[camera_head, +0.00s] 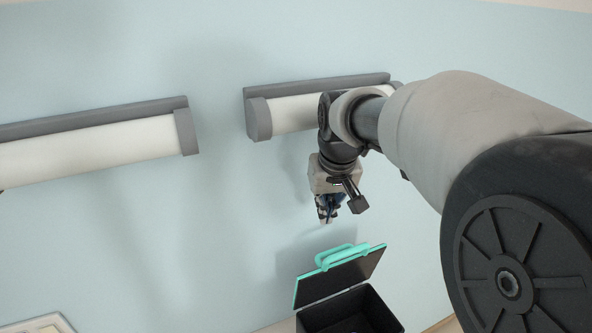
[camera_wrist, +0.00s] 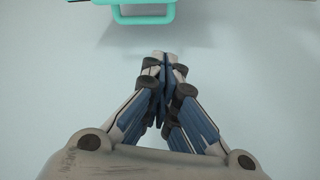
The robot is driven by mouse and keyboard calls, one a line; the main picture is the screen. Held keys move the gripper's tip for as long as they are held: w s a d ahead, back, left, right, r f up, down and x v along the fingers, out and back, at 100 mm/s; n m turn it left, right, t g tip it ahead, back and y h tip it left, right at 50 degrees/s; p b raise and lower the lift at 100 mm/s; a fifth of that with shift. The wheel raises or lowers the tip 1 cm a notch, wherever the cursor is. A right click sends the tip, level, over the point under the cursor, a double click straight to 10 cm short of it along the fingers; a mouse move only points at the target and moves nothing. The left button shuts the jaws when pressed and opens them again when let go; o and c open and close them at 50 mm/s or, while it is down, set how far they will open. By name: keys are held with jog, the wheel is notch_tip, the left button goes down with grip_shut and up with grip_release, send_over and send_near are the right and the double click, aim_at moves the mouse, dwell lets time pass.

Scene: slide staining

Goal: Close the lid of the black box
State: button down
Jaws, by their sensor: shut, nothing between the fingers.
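The black box (camera_head: 348,311) stands at the bottom of the head view, its lower part cut off by the frame. Its lid (camera_head: 340,277) is raised and tilted back, with a teal rim and a teal handle (camera_head: 341,257) on its outer side. The handle also shows at the top edge of the wrist view (camera_wrist: 144,12). My gripper (camera_head: 326,220) hangs above the lid, apart from it. In the wrist view my gripper (camera_wrist: 165,58) has its fingertips together with nothing between them.
A pale blue wall (camera_head: 150,230) fills the background. Two white cylindrical fixtures with grey mounts, one at left (camera_head: 90,148) and one behind my arm (camera_head: 295,113), are on the wall. A light framed object (camera_head: 40,324) is at the lower left corner.

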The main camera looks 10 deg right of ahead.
aim_at(336, 266)
jog(key=x, duration=1)
jog(key=s, duration=0.4)
jog(key=shift+s+d+r, duration=0.2)
jog(key=shift+d+r, duration=0.05)
jog(key=shift+f, duration=0.1)
jog(key=shift+w, duration=0.1)
jog(key=shift+b, duration=0.3)
jog(key=shift+f+b, duration=0.1)
jog(key=shift+b, duration=0.25)
